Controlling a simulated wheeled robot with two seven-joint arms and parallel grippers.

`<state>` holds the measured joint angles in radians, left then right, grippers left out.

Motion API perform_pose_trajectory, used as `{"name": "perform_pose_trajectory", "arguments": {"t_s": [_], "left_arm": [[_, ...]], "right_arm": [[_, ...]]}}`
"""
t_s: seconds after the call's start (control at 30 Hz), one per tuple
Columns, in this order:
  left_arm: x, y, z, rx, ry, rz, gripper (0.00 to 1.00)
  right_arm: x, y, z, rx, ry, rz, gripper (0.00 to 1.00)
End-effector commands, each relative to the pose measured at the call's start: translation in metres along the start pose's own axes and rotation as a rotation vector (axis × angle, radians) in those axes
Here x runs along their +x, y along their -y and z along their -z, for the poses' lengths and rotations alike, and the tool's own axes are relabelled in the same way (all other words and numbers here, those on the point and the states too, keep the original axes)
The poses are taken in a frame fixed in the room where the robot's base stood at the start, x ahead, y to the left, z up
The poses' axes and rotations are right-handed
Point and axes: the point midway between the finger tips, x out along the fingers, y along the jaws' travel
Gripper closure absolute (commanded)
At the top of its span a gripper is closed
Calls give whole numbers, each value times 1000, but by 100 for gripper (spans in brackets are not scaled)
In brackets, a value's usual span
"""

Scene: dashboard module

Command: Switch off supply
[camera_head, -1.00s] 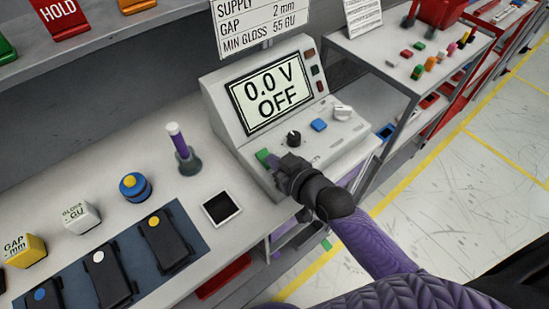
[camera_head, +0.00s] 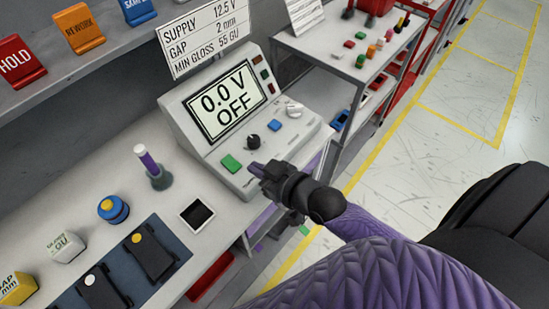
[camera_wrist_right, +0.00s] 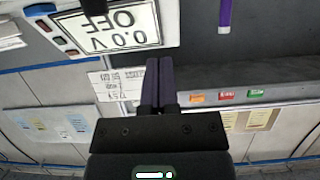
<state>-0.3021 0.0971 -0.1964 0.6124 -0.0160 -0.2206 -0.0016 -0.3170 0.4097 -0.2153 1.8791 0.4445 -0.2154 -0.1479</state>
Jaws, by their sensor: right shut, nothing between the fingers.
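The power supply (camera_head: 172,119) is a grey sloped console on the bench. Its screen (camera_head: 229,101) reads "0.0 V OFF". On its lower panel are a green button (camera_head: 231,164), a black knob (camera_head: 253,141), a blue button (camera_head: 274,125) and a white knob (camera_head: 294,110). My right gripper (camera_head: 256,168) is shut and empty, at the front edge of the console, to the right of the green button and apart from it. In the right wrist view its closed fingers (camera_wrist_right: 159,85) show with the screen (camera_wrist_right: 120,28) upside down behind. My left gripper is not in view.
A sign (camera_head: 207,40) reading supply 12.5 V stands behind the console. A purple-handled tool in a holder (camera_head: 153,168), a blue round item (camera_head: 113,209) and a dark square pad (camera_head: 196,215) lie to the left. A second bench (camera_head: 338,65) stands at the right.

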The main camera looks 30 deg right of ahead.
Motion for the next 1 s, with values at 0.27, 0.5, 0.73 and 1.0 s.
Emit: {"name": "perform_pose_trajectory", "arguments": {"t_s": [0.27, 0.5, 0.73, 1.0], "left_arm": [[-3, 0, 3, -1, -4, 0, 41], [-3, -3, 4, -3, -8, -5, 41], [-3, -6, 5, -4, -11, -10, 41], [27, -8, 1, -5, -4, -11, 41]], "right_arm": [[-40, 0, -12, 0, 2, 0, 100], [-43, 0, -13, 0, -2, 0, 100], [-43, 0, -13, 0, -1, 0, 100], [-33, -19, -153, 23, 282, -105, 100]]}}
